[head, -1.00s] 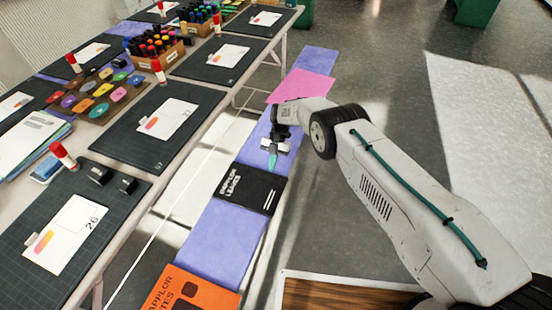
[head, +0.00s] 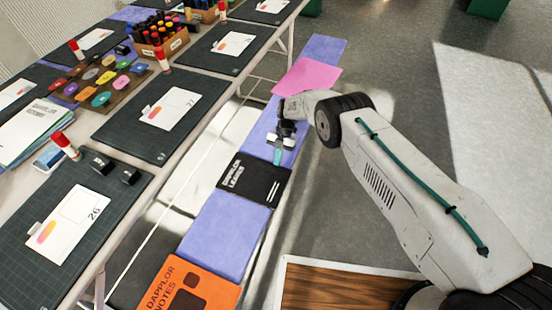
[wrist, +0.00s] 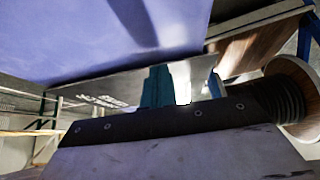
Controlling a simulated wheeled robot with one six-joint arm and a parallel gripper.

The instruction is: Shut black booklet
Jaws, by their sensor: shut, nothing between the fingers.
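The black booklet (head: 252,182) with white lettering lies on a purple-blue bench strip in the head view, its lettered cover facing up. I cannot tell for sure whether it lies fully flat. My gripper (head: 278,157) is over its far edge, teal fingertips pointing down. I cannot tell whether they touch it. In the wrist view the fingers (wrist: 170,86) are together with nothing between them. A grey-black strip with faint white letters, likely the booklet (wrist: 98,97), shows beside them, seen at a steep angle.
An orange booklet (head: 187,289) lies nearer on the same strip, and a pink sheet (head: 307,75) lies farther along it. A long table with dark mats (head: 125,128) runs along the left. A wooden-topped surface (head: 335,290) is at the front. The floor at right is open.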

